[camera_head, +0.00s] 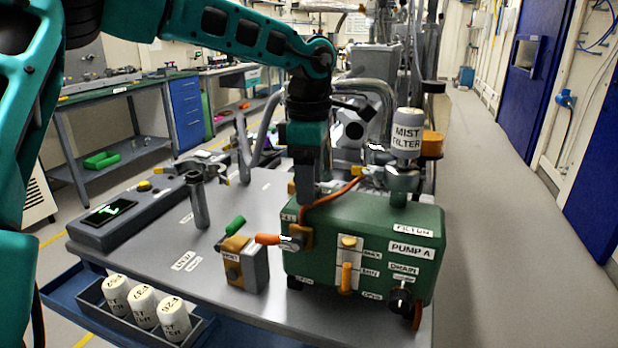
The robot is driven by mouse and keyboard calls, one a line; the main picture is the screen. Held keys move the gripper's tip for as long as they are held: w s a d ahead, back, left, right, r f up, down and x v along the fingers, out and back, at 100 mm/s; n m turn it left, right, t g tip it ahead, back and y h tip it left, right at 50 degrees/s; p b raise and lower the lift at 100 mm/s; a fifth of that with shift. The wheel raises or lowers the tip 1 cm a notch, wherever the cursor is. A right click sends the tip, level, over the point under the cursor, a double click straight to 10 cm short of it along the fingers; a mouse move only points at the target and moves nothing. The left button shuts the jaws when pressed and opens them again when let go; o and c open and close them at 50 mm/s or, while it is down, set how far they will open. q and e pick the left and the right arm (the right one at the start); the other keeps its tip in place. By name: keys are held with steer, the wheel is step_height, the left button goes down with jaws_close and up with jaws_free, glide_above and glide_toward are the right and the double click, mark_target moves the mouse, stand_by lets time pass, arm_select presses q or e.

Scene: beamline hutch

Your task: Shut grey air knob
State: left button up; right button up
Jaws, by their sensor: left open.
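The green pump labelled PUMP A (345,225) stands on the grey bench top. My right gripper is not in view.
A mist filter (407,133) rises above the pump's right end. An orange-handled valve (267,239) juts out left of the pump beside a small grey block (246,265). White canisters (143,305) stand in a front left tray. Open floor lies right of the bench.

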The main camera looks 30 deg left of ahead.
arm_select(q)
step_height(320, 180, up, 13)
steer(key=p, duration=0.1)
steer(key=shift+p, duration=0.4)
steer(key=shift+f, duration=0.1)
stand_by(0.4)
